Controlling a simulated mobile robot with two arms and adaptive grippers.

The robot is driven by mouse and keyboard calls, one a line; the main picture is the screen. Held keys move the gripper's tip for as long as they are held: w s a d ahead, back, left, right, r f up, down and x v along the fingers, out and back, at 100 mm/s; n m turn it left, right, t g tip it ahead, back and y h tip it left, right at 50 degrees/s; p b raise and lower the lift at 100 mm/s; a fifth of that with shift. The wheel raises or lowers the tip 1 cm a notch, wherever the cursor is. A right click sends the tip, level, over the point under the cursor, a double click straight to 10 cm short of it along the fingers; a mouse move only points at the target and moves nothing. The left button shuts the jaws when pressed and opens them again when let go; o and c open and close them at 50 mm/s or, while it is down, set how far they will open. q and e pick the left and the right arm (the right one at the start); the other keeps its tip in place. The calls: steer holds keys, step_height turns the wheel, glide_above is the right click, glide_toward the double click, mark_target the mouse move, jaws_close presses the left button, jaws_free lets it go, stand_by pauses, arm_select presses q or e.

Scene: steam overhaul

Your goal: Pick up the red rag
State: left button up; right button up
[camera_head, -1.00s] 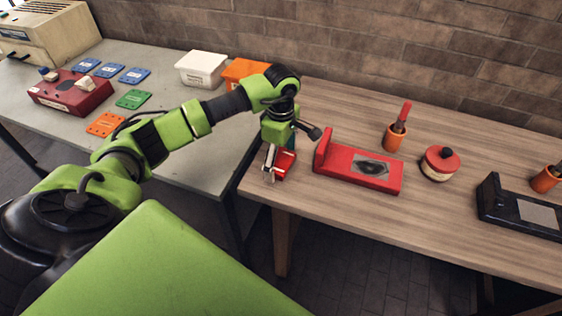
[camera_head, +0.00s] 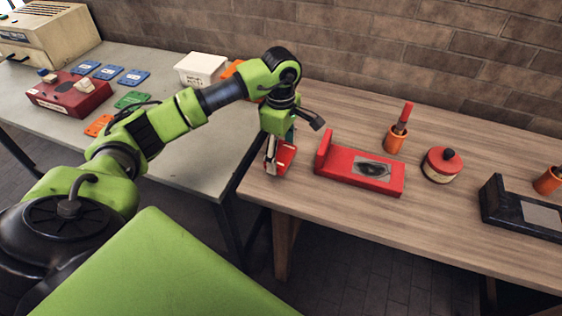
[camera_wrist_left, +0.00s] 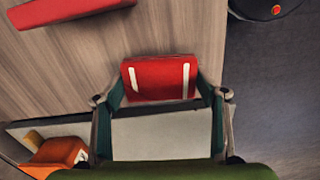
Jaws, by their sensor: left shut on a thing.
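The red rag (camera_wrist_left: 160,77) is a folded red bundle with two white stripes. In the wrist view it sits between the two green-lined fingers of my left gripper (camera_wrist_left: 162,92), which is shut on it. In the head view my left gripper (camera_head: 279,155) points down at the left end of the wooden table (camera_head: 420,225), with the rag (camera_head: 286,156) partly hidden by its fingers. The rag appears slightly above the tabletop, but the gap is hard to judge. My right gripper is not in view.
A red stand with a dark oval (camera_head: 360,175) lies just right of my left gripper. Beyond are an orange cup (camera_head: 394,142), a red-lidded pot (camera_head: 441,165) and a black stand (camera_head: 520,213). The grey table (camera_head: 190,165) at left holds a white bin (camera_head: 200,70) and coloured cards.

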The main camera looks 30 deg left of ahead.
arm_select(q)
steer(key=s+d+r+b, duration=0.1)
steer(key=s+d+r, duration=0.2)
steer(key=s, duration=0.3)
steer(key=s+d+r+b, duration=0.1)
steer(key=s+d+r, duration=0.2)
steer(key=s+r, duration=0.3)
steer(key=shift+d, duration=0.25)
steer(key=shift+o, duration=0.6)
